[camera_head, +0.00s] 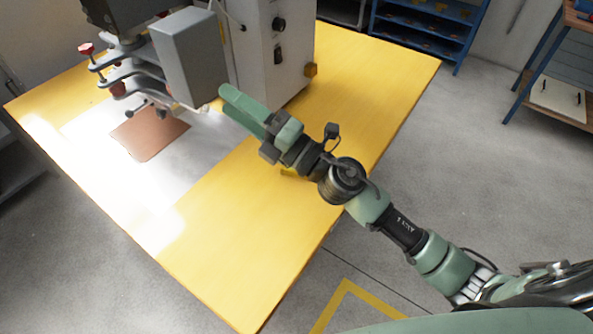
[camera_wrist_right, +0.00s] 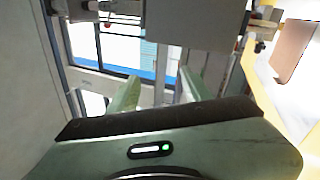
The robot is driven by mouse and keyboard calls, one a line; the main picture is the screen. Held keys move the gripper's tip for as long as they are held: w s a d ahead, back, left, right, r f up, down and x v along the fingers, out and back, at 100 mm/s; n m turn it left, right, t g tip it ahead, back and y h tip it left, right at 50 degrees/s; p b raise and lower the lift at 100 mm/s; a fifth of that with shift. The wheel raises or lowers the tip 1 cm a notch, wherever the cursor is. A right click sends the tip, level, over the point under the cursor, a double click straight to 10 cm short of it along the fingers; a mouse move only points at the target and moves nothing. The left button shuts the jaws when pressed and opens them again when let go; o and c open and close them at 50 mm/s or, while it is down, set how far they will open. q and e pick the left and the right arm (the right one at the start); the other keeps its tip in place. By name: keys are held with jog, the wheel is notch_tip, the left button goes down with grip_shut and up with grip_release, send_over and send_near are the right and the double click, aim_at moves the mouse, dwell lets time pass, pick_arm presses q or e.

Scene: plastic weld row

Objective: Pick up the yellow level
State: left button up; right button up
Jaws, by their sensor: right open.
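My right gripper (camera_head: 234,102) is over the yellow table, close to the front of the grey machine. In the wrist view its two green fingers (camera_wrist_right: 157,88) stand apart with nothing between them. A small yellow edge (camera_head: 287,172) shows just below the gripper's wrist in the head view. It may be part of the yellow level, but most of it is hidden by my arm and I cannot tell. No level shows clearly in the wrist view. My left gripper is not in view.
The grey machine (camera_head: 268,50) with a protruding grey box (camera_head: 190,57) stands at the back of the yellow table (camera_head: 235,240). A copper-brown sheet (camera_head: 150,133) lies on a bright metal plate at left. The table's front part is clear. Blue shelves (camera_head: 425,25) stand behind.

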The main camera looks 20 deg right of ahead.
jog(key=s+a+f+n+g+h, duration=0.1)
jog(key=a+f+n+g, duration=0.2)
jog(key=f+n+g, duration=1)
jog(key=w+d+f+n+h, duration=0.1)
jog(key=d+f+h, duration=0.1)
jog(key=d, duration=0.3)
jog(key=w+d+f+n+h, duration=0.1)
jog(key=d+f+n+h, duration=0.1)
jog(key=d+h, duration=0.2)
jog(key=w+d+f+n+h, duration=0.1)
jog(key=d+h, duration=0.3)
jog(key=d, duration=0.4)
jog(key=shift+w+d+f+n, duration=0.15)
jog(key=shift+w+f+n, duration=0.2)
jog(key=shift+f, duration=0.4)
jog(key=shift+g, duration=0.3)
jog(key=f, duration=0.2)
jog(key=w+f+p, duration=0.1)
jog(key=f, duration=0.3)
jog(key=shift+w+a+f, duration=0.35)
jog(key=shift+w, duration=0.05)
jog(key=shift+w+a+f, duration=0.1)
jog(key=shift+a+f, duration=0.05)
jog(key=shift+f, duration=0.2)
grip_shut()
